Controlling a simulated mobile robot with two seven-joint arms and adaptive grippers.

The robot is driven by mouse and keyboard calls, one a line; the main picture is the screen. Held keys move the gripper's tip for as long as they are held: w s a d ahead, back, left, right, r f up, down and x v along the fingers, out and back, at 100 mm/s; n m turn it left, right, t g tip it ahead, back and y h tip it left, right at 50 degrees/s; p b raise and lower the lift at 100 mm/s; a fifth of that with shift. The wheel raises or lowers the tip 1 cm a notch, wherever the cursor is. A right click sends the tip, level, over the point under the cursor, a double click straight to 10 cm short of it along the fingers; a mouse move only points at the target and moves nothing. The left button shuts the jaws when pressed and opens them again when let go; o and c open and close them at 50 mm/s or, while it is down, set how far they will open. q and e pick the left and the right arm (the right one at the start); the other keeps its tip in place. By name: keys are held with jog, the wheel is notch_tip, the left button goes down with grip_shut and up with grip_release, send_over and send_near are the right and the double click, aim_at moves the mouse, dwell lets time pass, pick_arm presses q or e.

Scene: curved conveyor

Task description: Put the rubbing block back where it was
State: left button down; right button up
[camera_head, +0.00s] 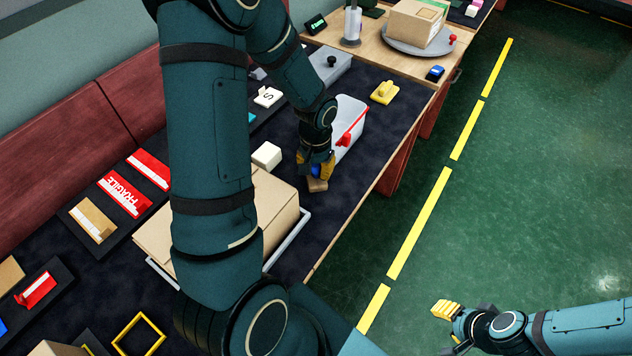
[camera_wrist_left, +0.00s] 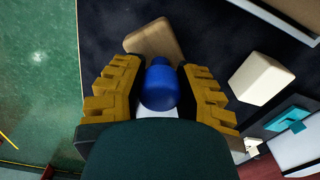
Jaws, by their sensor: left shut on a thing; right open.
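The rubbing block is a tan wooden block (camera_head: 317,185) with a blue knob (camera_wrist_left: 160,88). My left gripper (camera_head: 318,167) is shut on the blue knob, with a yellow finger on each side of it. The wooden part (camera_wrist_left: 153,40) shows beyond the fingertips in the left wrist view. The block is over the dark table mat near the front edge; I cannot tell whether it touches the mat. My right gripper (camera_head: 445,309) is open and empty over the green floor at the lower right.
A cream block (camera_head: 266,156) lies left of my left gripper. A clear bin with a red handle (camera_head: 350,133) stands just behind it. A large cardboard box (camera_head: 282,205) sits nearer, partly hidden by my arm. A yellow object (camera_head: 385,91) lies further back near the edge.

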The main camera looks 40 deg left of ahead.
aim_at(316, 179)
pick_arm(q)
jog(key=shift+f+b, duration=0.55)
jog(key=shift+f, duration=1.6)
jog(key=shift+f, duration=0.1)
jog(key=c, duration=0.7)
grip_release()
jog(key=shift+c, duration=0.2)
